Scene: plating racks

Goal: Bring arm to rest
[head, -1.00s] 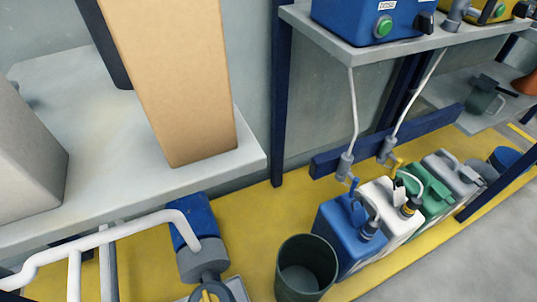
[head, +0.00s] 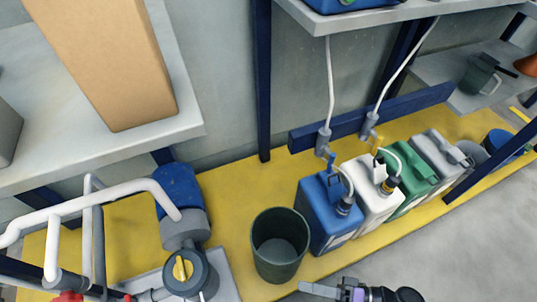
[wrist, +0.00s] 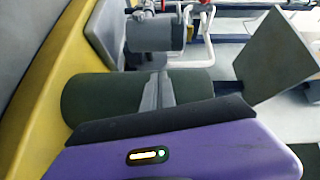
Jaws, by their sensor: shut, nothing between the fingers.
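My gripper (head: 308,287) shows at the bottom edge of the head view, with its pale fingers pointing left. It is in front of the dark green bin (head: 279,262) and to the lower right of it. In the wrist view my gripper's grey fingers (wrist: 158,88) are together, with nothing between them. The bin (wrist: 85,100) shows behind the fingers there, and they look apart from it. My arm beyond the gripper is mostly cut off by the head view's lower edge.
Blue (head: 315,222), white (head: 360,205), green and grey jugs stand on the yellow floor strip (head: 222,190) under two hoses. A blue and grey pump (head: 180,200) with white pipes is at left. A tan box (head: 105,70) stands on a shelf. Grey floor at lower right looks clear.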

